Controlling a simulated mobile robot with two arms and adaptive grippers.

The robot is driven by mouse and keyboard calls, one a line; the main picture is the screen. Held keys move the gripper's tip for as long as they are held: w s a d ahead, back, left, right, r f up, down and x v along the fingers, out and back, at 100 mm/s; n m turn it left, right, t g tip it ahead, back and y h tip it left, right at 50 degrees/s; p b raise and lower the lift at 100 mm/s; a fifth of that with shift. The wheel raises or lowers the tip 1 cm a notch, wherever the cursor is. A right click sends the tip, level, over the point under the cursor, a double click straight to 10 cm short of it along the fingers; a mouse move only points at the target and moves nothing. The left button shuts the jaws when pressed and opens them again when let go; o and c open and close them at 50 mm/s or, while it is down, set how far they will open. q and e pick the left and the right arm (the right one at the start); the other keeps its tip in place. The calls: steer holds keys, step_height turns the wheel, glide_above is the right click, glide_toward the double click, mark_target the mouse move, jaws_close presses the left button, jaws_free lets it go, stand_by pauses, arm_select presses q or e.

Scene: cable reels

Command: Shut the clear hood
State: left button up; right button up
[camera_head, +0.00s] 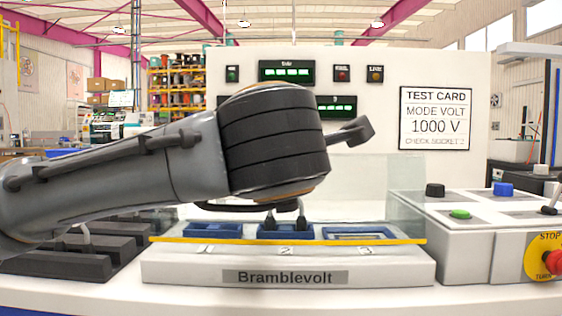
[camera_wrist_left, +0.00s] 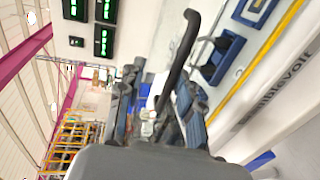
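The clear hood (camera_head: 405,213) shows as faint see-through panels at the right end and back of the Bramblevolt fixture (camera_head: 160,268). My arm hides much of it, and I cannot tell its exact angle. A yellow strip (camera_head: 200,240) runs along the fixture's front. Blue sockets lie behind it, and dark plug-like pieces stand at the middle socket (camera_head: 266,233). My left wrist is above the fixture. In the left wrist view my left gripper (camera_wrist_left: 158,95) has its fingers apart, with a dark curved bar (camera_wrist_left: 178,70) crossing between them; whether they touch it is unclear. My right gripper is out of view.
A control box (camera_head: 440,240) with buttons and a red stop knob (camera_head: 554,260) stands close to the fixture's right. A dark slotted rack (camera_head: 60,262) is at the left. A white panel with displays and a test card (camera_head: 436,118) rises behind.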

arm_select(q)
steer(key=shift+s+r, duration=0.1)
steer(key=shift+r, duration=0.05)
steer(key=s+r, duration=0.1)
steer(key=s, duration=1)
steer(key=shift+s+r, duration=0.35)
steer(key=shift+r, duration=0.05)
